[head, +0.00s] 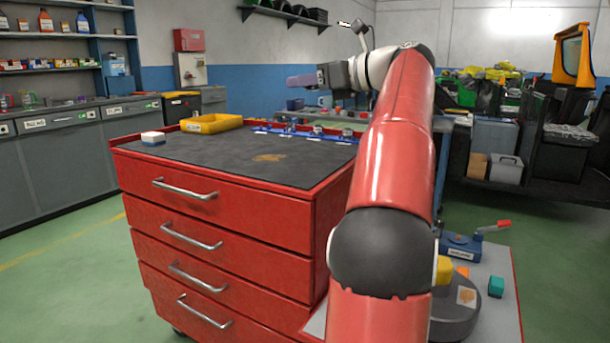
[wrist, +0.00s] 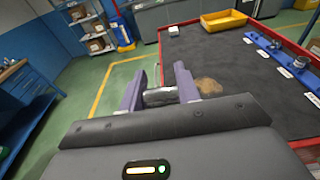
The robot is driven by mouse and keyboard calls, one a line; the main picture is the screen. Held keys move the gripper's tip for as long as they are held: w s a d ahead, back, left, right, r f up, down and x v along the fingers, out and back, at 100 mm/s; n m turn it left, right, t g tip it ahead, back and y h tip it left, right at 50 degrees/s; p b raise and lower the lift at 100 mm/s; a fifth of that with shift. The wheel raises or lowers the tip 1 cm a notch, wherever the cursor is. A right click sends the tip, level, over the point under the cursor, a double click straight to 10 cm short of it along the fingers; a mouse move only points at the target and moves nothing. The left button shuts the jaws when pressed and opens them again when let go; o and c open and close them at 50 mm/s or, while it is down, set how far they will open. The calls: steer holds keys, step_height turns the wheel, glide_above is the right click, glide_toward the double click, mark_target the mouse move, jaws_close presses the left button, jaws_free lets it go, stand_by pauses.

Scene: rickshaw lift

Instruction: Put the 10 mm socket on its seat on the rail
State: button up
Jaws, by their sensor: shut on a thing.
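My gripper (wrist: 159,82) is shut on a silvery socket (wrist: 160,97), which lies crosswise between the two purple fingers in the wrist view. Its size marking cannot be read. In the head view my gripper (head: 303,81) is raised above the red cabinet's back right part, and the socket is not discernible there. The blue rail (head: 268,128) runs along the back of the cabinet top with several silvery sockets on it. In the wrist view the rail (wrist: 270,47) is at upper right, apart from my gripper, with white labels along its near side. Which seat is for 10 mm cannot be read.
The cabinet's dark mat (head: 215,151) is mostly clear, with a brown stain. A yellow tray (head: 211,124) and a small white-topped box (head: 153,138) stand on it. A raised red rim (wrist: 228,25) borders the top. A side shelf with small items is at lower right.

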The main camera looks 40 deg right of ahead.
steer(key=b, duration=0.7)
glide_above(307, 183)
step_height(307, 183, down, 15)
steer(key=shift+a+f, duration=0.1)
steer(key=shift+f, duration=2.15)
steer(key=shift+f, duration=0.1)
steer(key=shift+f, duration=0.1)
steer(key=o, duration=1)
steer(key=shift+s+f+b, duration=0.1)
steer(key=shift+f+b, duration=0.05)
steer(key=shift+b, duration=0.7)
